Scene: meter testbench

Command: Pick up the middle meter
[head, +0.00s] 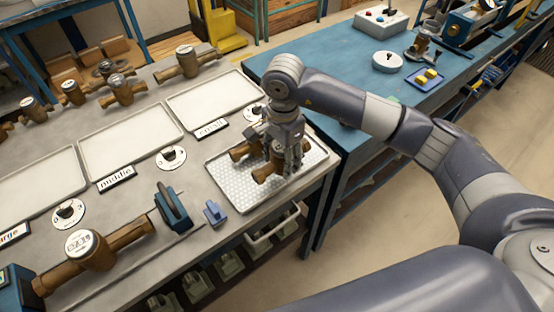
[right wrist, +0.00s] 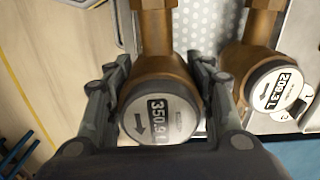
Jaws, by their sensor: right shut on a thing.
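Two brass meters lie on a white dotted tray (head: 224,188) at the bench's front right corner in the head view. My right gripper (head: 283,160) points down over the tray, its fingers closed around the body of one brass meter (head: 266,173). In the right wrist view this held meter (right wrist: 160,108) sits between both fingers, its round dial reading about 350.9. The other meter (head: 242,151) lies beside it, untouched; its dial (right wrist: 275,88) reads about 209.3. I cannot tell whether the held meter is off the tray. My left gripper is not in view.
Empty white trays stand behind "middle" (head: 117,179) and "small" (head: 212,129) signs. A larger brass meter (head: 93,250) sits at the front left near a blue clamp (head: 173,207). Several meters line the back. A blue table (head: 340,75) adjoins on the right.

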